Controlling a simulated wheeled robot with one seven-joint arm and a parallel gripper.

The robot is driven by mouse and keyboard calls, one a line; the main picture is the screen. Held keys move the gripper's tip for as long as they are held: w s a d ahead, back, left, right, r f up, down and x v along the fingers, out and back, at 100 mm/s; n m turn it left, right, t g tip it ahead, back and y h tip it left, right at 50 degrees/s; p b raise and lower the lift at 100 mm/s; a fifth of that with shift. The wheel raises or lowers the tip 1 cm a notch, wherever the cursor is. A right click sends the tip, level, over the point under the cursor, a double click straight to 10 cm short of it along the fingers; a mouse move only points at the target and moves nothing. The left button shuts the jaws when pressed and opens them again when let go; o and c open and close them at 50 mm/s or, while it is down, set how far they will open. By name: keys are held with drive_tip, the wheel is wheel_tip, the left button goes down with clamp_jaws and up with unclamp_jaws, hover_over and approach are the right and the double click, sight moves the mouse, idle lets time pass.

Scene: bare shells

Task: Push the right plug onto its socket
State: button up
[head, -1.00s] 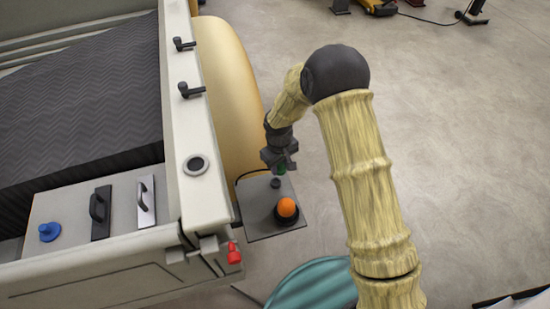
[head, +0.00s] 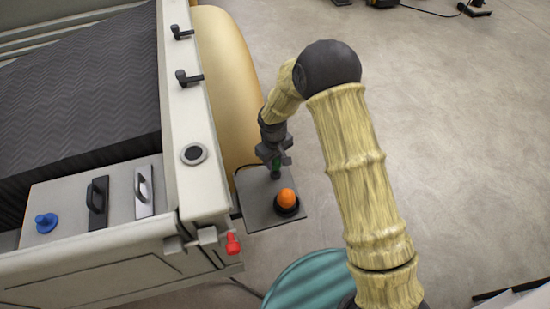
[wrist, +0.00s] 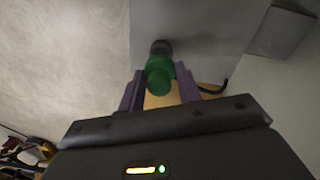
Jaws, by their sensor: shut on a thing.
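My gripper (head: 275,156) is shut on a green plug (head: 276,166) over a grey plate (head: 258,212) beside the tan rounded shape. In the wrist view the green plug (wrist: 159,76) sits between the two purple-grey fingers (wrist: 159,90). A dark round socket (wrist: 161,47) shows just past the plug's end, nearly in line with it. I cannot tell whether plug and socket touch. In the head view this socket is mostly hidden behind the plug and gripper. An orange plug (head: 287,197) stands in a dark round base nearer the plate's front.
The pale vehicle side (head: 185,110) stands left of the plate, with black handles on its rail. A red fitting (head: 233,243) hangs at its corner. A teal round object (head: 310,283) lies in front. A black cable runs by the plate's back edge. Open floor lies right.

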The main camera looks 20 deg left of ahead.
sight(275, 166)
drive_tip(key=shift+f+b, duration=0.95)
drive_tip(key=shift+f, duration=0.7)
drive_tip(key=shift+f, duration=0.15)
idle(1.1)
drive_tip(key=o, duration=1.5)
drive_tip(key=shift+d, duration=0.1)
drive_tip(key=shift+r+p, duration=2.2)
drive_tip(key=shift+r, duration=1.35)
clamp_jaws()
